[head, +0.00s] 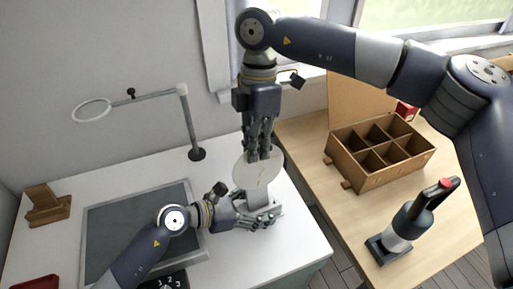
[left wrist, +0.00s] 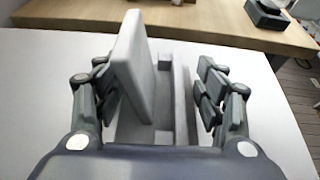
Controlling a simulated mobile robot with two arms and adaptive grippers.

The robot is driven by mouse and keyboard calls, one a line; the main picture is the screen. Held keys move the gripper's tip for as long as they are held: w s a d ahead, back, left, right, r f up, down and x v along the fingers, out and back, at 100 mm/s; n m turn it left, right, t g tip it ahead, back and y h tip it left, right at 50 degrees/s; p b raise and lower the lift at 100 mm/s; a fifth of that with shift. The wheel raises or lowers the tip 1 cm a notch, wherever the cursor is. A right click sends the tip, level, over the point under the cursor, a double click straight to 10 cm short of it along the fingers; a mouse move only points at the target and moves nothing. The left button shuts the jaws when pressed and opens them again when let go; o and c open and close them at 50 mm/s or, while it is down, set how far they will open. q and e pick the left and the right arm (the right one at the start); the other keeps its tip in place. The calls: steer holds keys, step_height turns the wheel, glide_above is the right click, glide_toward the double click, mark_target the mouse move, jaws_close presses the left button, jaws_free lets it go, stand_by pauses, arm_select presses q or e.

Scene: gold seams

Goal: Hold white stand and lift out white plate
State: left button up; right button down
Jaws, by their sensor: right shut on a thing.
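The round white plate (head: 250,172) is upright in the head view, with thin seam lines on its face. My right gripper (head: 260,152) points down from above and is shut on its upper edge. The white stand (head: 258,197) is just below the plate on the white table. In the left wrist view it shows a tilted slab (left wrist: 137,65) and a slotted base; no plate shows in the slot there. My left gripper (head: 258,217) is low at the stand. In the left wrist view its fingers (left wrist: 160,100) are spread on both sides of the stand, with a gap at the right.
A grey mat (head: 112,225) and a ring lamp (head: 190,120) are on the white table, with a small wooden holder (head: 45,205) at the far left. On the wooden table stand a divided wooden box (head: 370,180) and a dark tool on a base (head: 400,235).

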arm_select(q)
steer(key=o, duration=0.5)
steer(key=shift+c, duration=0.2)
steer(key=shift+a, duration=0.1)
steer(key=v, duration=1.1)
steer(key=shift+s+a+r, duration=0.2)
steer(key=shift+a, duration=0.1)
